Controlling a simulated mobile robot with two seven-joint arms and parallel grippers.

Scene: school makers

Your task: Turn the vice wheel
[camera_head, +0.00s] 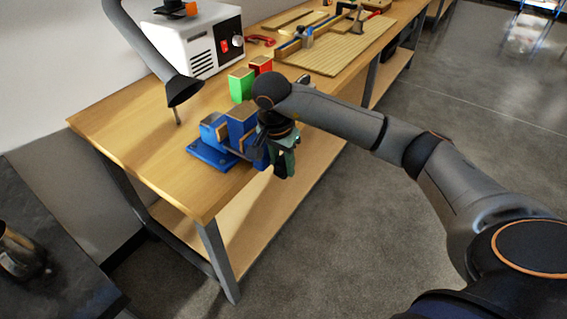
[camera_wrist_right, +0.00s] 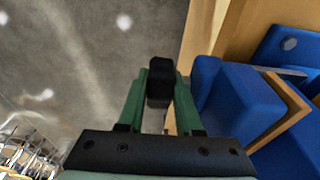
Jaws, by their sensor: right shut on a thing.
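A blue vice (camera_head: 210,157) with wooden jaw faces is fixed at the front edge of the wooden workbench. It also shows at the right of the right wrist view (camera_wrist_right: 245,100). My right gripper (camera_head: 282,166) is at the vice's front side, just off the bench edge. In the right wrist view, its green fingers (camera_wrist_right: 159,88) are shut on a dark knob-like part (camera_wrist_right: 160,70), seemingly part of the vice wheel. The rest of the wheel is hidden behind my gripper and wrist.
The workbench (camera_head: 125,125) carries a green block (camera_head: 241,86), a red block (camera_head: 260,66) and a white machine (camera_head: 205,45). A dark table (camera_head: 75,285) stands at lower left. The floor (camera_head: 340,240) in front is clear.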

